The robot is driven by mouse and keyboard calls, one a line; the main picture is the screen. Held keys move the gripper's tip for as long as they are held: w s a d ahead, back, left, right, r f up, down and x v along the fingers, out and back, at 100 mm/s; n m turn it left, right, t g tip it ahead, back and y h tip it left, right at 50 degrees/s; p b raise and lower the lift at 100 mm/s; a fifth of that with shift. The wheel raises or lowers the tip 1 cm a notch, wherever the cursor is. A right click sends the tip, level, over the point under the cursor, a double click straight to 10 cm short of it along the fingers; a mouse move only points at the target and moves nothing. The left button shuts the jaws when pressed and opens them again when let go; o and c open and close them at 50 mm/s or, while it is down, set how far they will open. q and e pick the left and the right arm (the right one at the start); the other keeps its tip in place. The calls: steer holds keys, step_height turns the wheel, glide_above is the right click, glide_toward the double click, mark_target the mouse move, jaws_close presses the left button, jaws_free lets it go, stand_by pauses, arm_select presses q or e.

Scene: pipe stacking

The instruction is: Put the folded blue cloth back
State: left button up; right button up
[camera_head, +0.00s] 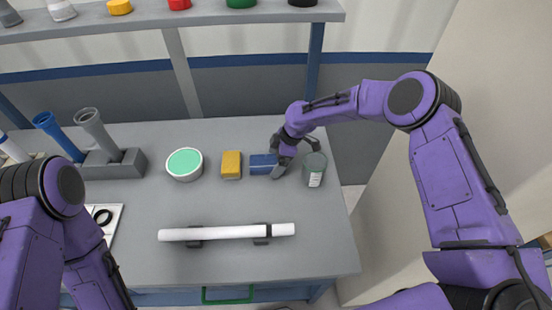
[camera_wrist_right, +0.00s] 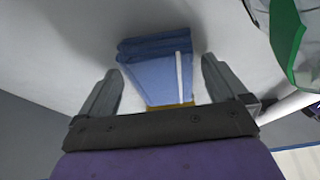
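The folded blue cloth (camera_head: 262,164) lies on the grey bench, just right of a yellow block. In the right wrist view the cloth (camera_wrist_right: 155,72) shows layered folds and a thin pale strip. My right gripper (camera_head: 281,168) is low at the cloth's right end and hides part of it. In the wrist view its two fingers (camera_wrist_right: 160,88) are spread, one on each side of the cloth, with visible gaps. Whether a finger touches it I cannot tell. My left arm comes in at the lower left; its gripper is outside the frame.
A grey labelled can (camera_head: 314,170) stands close right of my right gripper. The yellow block (camera_head: 231,165) and a round green-topped tub (camera_head: 185,164) are left of the cloth. A white pipe (camera_head: 225,232) rests on supports in front. A shelf (camera_head: 220,13) spans the back.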

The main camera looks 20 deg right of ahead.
steer(key=p+v, duration=0.5)
steer(key=v, duration=0.2)
steer(key=shift+r+p, duration=0.3)
steer(key=shift+r, duration=0.1)
steer(key=shift+s+d+r, duration=0.1)
steer(key=shift+r, duration=0.05)
